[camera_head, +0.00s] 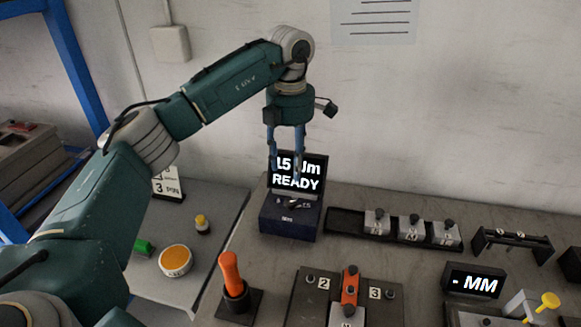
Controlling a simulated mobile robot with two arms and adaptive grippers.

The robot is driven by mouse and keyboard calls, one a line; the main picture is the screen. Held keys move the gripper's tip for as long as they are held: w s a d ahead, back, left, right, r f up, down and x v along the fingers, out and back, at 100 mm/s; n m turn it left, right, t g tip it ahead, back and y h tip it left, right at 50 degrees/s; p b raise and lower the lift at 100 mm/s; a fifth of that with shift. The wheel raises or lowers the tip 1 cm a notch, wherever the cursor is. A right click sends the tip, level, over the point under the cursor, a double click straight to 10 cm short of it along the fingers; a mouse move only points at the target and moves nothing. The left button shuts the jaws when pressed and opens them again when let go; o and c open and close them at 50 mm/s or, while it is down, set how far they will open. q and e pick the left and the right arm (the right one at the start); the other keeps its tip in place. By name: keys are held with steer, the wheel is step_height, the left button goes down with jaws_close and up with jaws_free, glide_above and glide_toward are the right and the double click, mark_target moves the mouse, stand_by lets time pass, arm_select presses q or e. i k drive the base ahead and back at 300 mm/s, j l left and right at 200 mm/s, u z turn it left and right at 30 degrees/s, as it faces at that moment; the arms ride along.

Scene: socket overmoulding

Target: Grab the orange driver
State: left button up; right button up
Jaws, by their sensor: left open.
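The orange driver (230,272) stands upright in a black holder (242,305) near the front of the grey bench, with its rounded orange handle up. The holder hides its lower end. My left gripper (286,160) points down, open and with nothing visible between its fingers. It is up and to the right of the driver in the picture, apart from it, and its fingers overlap the lit display reading "READY" (296,184). My right gripper is not in view.
A dark box (289,219) carries the display. A fixture plate (310,290) with an orange-topped clamp (350,284) stands right of the driver. A black rack (345,222) holds small metal blocks. An orange-lidded tub (175,260) and small bottle (202,224) are at left.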

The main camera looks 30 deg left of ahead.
mark_target(228, 260)
steer(key=k, duration=2)
